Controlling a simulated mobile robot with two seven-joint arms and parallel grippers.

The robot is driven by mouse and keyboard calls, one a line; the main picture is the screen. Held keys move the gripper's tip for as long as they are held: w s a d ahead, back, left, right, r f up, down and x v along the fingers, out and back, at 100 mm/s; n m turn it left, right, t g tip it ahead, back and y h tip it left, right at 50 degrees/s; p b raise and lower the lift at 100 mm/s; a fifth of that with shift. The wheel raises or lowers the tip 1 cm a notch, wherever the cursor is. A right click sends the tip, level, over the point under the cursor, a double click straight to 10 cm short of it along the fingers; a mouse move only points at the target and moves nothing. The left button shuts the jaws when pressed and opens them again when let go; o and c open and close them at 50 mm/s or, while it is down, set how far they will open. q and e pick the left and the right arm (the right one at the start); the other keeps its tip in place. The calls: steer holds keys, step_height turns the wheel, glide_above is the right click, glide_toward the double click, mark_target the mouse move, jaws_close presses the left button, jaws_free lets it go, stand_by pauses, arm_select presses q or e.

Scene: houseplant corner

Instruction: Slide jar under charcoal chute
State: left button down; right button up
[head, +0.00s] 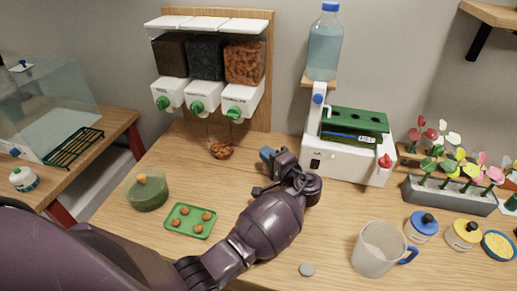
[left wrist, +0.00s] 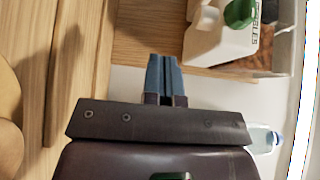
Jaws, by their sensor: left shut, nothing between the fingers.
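A clear glass jar (head: 220,148) with orange-brown pebbles in its bottom stands on the table below the dispensers, nearest the right-hand, pebble chute. The charcoal dispenser (head: 206,58) is the middle one, filled with black grains, with a green knob (head: 197,107) on its white chute. My left gripper (head: 267,154) is right of the jar and apart from it, with blue fingertips shut and empty. In the left wrist view its closed fingers (left wrist: 166,76) point toward a white chute (left wrist: 218,35) with a green knob. My right gripper is out of view.
The soil dispenser (head: 170,56) and pebble dispenser (head: 245,62) flank the charcoal. A green terrarium jar (head: 147,191) and a green tray (head: 190,221) with several brown balls stand front left. A white machine (head: 345,157) stands right of my gripper; a clear pitcher (head: 378,249) stands front right.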

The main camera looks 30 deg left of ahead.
mark_target(223, 138)
arm_select(q)
steer(key=x, duration=0.7)
steer(key=shift+w+a+r+p, duration=0.1)
steer(key=shift+a+p, duration=0.2)
steer(key=shift+p, duration=0.05)
steer(key=a, duration=0.2)
steer(key=a+p, duration=0.1)
steer(key=shift+s+a, duration=0.1)
steer(key=shift+s, duration=0.2)
steer(key=shift+s+a, duration=0.2)
steer(key=shift+a, duration=0.4)
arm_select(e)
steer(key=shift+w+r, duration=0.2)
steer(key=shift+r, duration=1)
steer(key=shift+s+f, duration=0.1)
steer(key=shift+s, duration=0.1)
arm_select(q)
steer(key=a, duration=0.1)
steer(key=s+a, duration=0.1)
steer(key=a, duration=0.1)
steer(key=s+a, duration=0.1)
steer(key=shift+a, duration=0.4)
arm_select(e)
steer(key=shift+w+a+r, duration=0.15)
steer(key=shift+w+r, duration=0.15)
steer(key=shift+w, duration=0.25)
